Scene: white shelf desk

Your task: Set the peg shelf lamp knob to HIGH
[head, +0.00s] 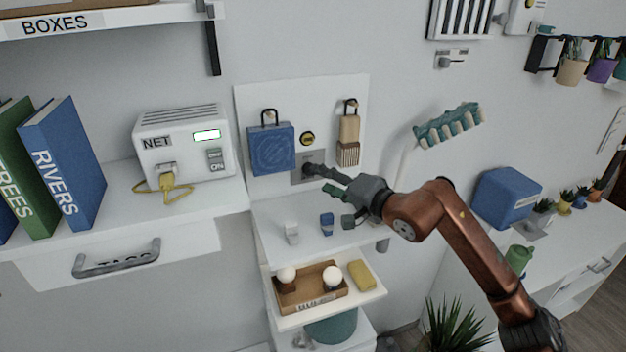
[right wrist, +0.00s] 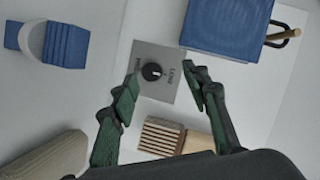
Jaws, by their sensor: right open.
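The knob (right wrist: 152,72) is a round black dial with a small pale mark, set on a grey plate (right wrist: 160,90). Small lettering flanks it, too blurred to read surely, and I cannot tell the setting. In the head view the plate (head: 296,179) is on the white back panel (head: 320,95) of the peg shelf, and my gripper partly covers the knob. My right gripper (head: 318,180) is in front of the plate. In the right wrist view its green-padded fingers (right wrist: 160,80) are open on either side of the knob, with nothing between them. My left gripper is not in view.
A blue pad (head: 271,149) hangs left of the plate and a wooden brush (head: 348,138) hangs right of it. A small blue item (head: 326,223) and a white one (head: 291,233) stand on the shelf below. A drawer (head: 350,303) underneath is open with a brown tray (head: 309,303).

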